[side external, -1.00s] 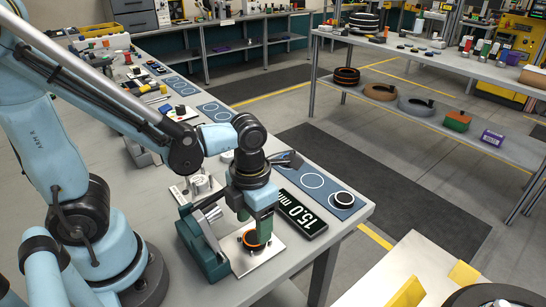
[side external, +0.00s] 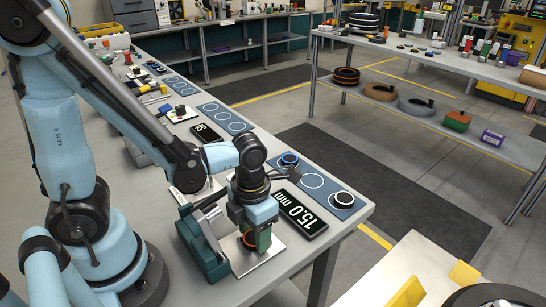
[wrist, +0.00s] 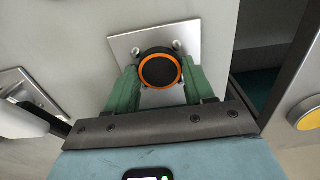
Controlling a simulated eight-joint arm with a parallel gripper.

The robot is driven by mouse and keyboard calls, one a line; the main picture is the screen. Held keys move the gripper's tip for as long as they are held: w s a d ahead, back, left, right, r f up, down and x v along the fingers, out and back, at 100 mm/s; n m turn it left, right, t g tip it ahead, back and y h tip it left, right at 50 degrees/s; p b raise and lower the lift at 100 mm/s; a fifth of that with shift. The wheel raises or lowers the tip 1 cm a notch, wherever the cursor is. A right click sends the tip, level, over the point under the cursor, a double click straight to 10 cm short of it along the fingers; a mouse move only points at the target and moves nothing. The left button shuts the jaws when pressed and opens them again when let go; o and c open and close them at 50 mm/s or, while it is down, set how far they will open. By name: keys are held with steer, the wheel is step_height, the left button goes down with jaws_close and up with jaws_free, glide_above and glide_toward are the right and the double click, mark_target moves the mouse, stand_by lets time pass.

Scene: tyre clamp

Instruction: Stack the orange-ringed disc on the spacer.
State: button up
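The orange-ringed disc (wrist: 160,70) is black with an orange rim and lies over a metal plate (wrist: 125,45) in the wrist view. The disc (side external: 248,241) shows partly in the side view, half hidden by my gripper (side external: 254,236). My gripper's green fingers (wrist: 160,85) stand on either side of the disc, very close to its rim; I cannot tell whether they press on it. A blue-ringed disc (side external: 288,160) and a white-ringed dark disc (side external: 342,199) sit on the blue mat. I cannot tell which thing is the spacer.
A dark green clamp body (side external: 200,245) with a silver cylinder stands just left of my gripper. A display reading 15.0 mm (side external: 300,214) lies to the right, beside the blue mat (side external: 325,190) with an empty circle. The table's front edge is close.

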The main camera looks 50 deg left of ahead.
mark_target(254, 237)
steer(key=c, duration=0.5)
steer(key=shift+r, duration=3)
